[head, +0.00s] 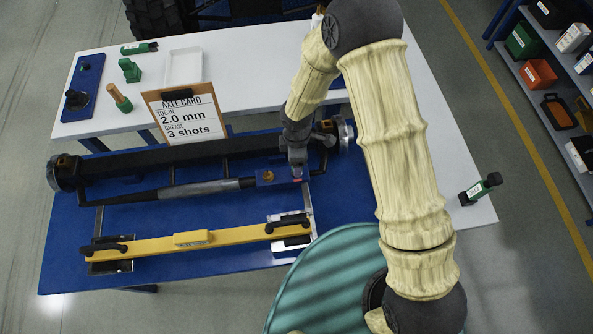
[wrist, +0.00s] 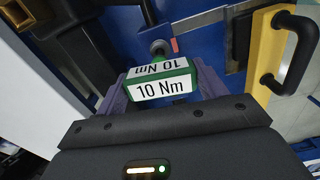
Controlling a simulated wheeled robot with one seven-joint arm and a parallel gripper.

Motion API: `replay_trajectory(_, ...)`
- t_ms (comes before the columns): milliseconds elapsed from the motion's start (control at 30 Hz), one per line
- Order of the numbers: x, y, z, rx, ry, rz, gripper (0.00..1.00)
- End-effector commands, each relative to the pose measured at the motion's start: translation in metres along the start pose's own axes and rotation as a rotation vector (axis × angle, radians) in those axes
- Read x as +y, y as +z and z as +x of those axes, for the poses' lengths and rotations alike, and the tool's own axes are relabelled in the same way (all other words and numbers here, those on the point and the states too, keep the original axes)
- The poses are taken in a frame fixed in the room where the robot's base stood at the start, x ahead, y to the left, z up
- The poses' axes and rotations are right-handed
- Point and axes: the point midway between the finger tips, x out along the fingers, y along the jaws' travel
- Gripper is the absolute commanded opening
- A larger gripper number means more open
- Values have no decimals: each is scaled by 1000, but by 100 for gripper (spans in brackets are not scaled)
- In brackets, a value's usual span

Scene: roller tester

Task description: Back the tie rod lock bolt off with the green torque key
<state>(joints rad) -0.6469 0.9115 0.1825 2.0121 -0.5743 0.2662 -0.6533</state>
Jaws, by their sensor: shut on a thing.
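My gripper (head: 298,160) is shut on a green torque key (wrist: 162,84), whose white labels read "10 Nm" in the wrist view. My gripper points down at the right end of the tie rod (head: 200,188), just right of a blue block (head: 268,178) with an orange fitting on top. A small grey round part (wrist: 160,47) shows just beyond the key in the wrist view, with a red mark beside it. I cannot tell whether that part is the lock bolt or whether the key sits on it. The key's lower end is hidden.
A yellow bar (head: 160,245) with black handles lies in front of the axle. The axle card (head: 184,115) stands behind it. Another green-and-black tool (head: 480,188) lies on the white table at right; one more (head: 139,47) lies at back left. A teal striped round surface (head: 325,285) is in front.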

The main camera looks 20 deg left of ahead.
Motion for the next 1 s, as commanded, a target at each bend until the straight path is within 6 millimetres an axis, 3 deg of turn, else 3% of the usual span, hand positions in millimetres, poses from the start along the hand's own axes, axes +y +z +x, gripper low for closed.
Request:
replay_trajectory(567,-1,1,1,-2,-4,-105,16)
replay_trajectory(1000,-1,0,2,-2,-4,-62,16)
